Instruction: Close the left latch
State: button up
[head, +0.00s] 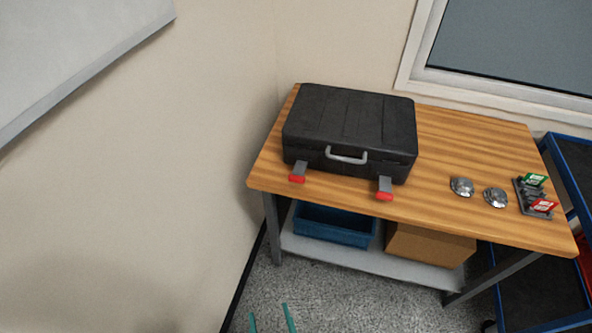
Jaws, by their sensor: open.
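A black case (349,117) lies with its lid down on the wooden table (450,140), toward the table's left end. A grey handle (346,156) is on its front. The left latch (298,171), grey with a red tip, sticks outward from the case front, swung away from the lid. The right latch (385,188) looks the same and also sticks out. My gripper (270,318) shows only as two teal fingertips at the bottom edge. They are apart, with nothing seen between them, well short of the table and the case. The rest of it is out of frame.
Two silver domed objects (462,187) and a dark holder with green and red cards (535,196) stand on the table's right. A blue bin (335,227) and a cardboard box (430,245) sit on the shelf below. A blue cart (560,165) stands at right. Floor before the table is clear.

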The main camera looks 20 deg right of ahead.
jog(key=w+d+f+m+h, duration=0.1)
jog(key=w+d+f+h, duration=0.15)
jog(key=w, duration=0.75)
jog(key=m+h, duration=0.5)
jog(key=h, duration=0.2)
send_near(301, 168)
jog(key=shift+s+a+f+y, duration=0.25)
jog(key=shift+s+a+f, duration=0.05)
jog(key=shift+s+a, duration=0.1)
jog(key=shift+w+d, duration=0.25)
jog(key=x, duration=0.9)
jog(key=shift+w, duration=0.55)
jog(key=shift+d, duration=0.3)
jog(key=shift+s+d, duration=0.1)
jog(key=shift+d, duration=0.1)
jog(key=shift+a, duration=0.25)
grip_shut()
